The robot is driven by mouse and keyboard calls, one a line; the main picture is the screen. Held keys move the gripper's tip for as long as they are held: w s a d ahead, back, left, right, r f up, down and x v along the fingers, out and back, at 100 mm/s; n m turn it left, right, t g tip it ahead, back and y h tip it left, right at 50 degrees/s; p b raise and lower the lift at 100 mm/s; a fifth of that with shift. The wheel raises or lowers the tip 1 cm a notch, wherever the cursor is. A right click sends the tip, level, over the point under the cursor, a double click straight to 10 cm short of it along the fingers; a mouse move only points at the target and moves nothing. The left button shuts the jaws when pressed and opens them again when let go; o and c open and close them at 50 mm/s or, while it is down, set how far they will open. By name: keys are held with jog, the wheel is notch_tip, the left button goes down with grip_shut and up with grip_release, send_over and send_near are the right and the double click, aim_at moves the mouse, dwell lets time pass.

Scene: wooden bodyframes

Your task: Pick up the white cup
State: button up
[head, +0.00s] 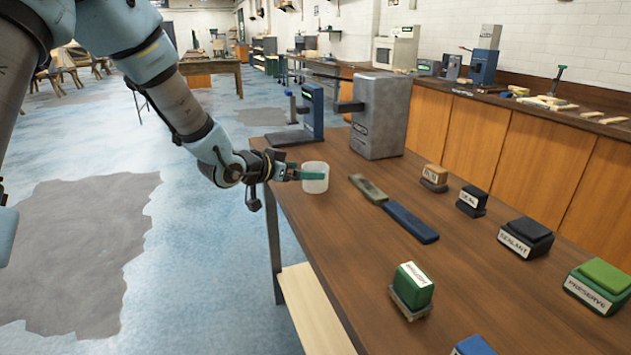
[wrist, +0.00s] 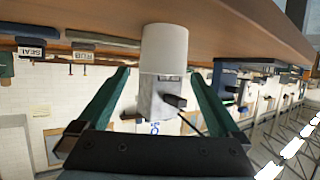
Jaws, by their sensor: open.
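The white cup (head: 317,184) stands upright on the wooden table near its left edge. My gripper (head: 312,176) reaches in from the left, and a green finger overlaps the cup in the head view. In the wrist view, which is upside down, the cup (wrist: 164,48) shows centred between the two green fingers of my gripper (wrist: 161,73). The fingers are open, with a gap on each side of the cup. The cup's base is at the tabletop (wrist: 90,18). Whether the fingertips reach around the cup or end just short of it is hard to tell.
A grey machine (head: 381,115) and a blue stand (head: 313,112) are behind the cup. A blue-handled flat tool (head: 408,221) lies to its right. A green block (head: 413,287) and several labelled blocks, such as the black one (head: 525,238), are farther right and nearer.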

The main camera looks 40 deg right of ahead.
aim_at(322, 169)
jog(key=shift+w+p+x, duration=0.1)
jog(key=shift+p+x, duration=0.5)
jog(key=shift+x, duration=0.85)
jog(key=shift+w+p+x, duration=0.15)
jog(key=shift+p+x, duration=0.4)
jog(key=shift+x, duration=0.95)
jog(key=shift+r, duration=0.2)
jog(key=shift+c, duration=0.2)
jog(key=c, duration=1.3)
jog(key=shift+r, duration=0.1)
